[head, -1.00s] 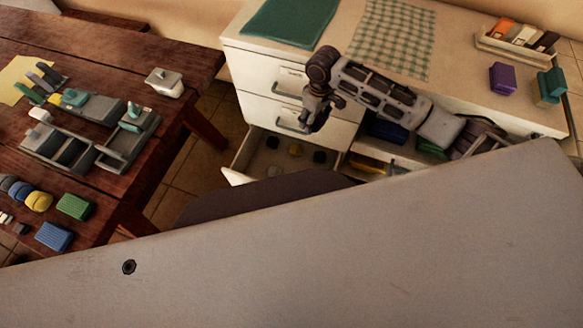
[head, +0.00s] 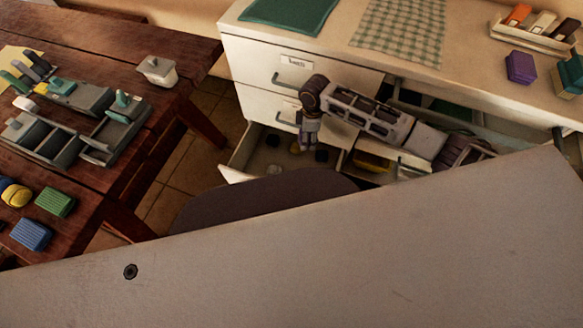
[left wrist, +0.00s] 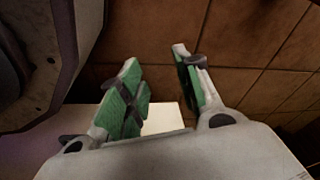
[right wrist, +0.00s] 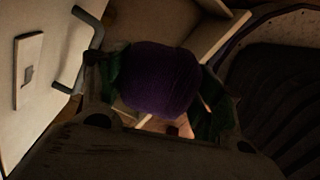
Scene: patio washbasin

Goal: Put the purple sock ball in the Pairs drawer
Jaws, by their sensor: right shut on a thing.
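The purple sock ball (right wrist: 160,78) fills the middle of the right wrist view, between the green finger pads. My right gripper (right wrist: 160,92) is shut on it. In the head view the right gripper (head: 309,148) points down over the open lower drawer (head: 238,160) of the white cabinet; the ball is mostly hidden there. Several small dark and yellow balls sit in that drawer. Its label is not readable in these views. My left gripper (left wrist: 160,95) is open and empty, above the tiled floor in the left wrist view.
A closed drawer with a handle (head: 290,82) is above the open one. Another open compartment with a yellow item (head: 371,162) lies to its right. The countertop holds a purple block (head: 521,67) and a tray (head: 530,36). A wooden table (head: 150,110) with containers stands left.

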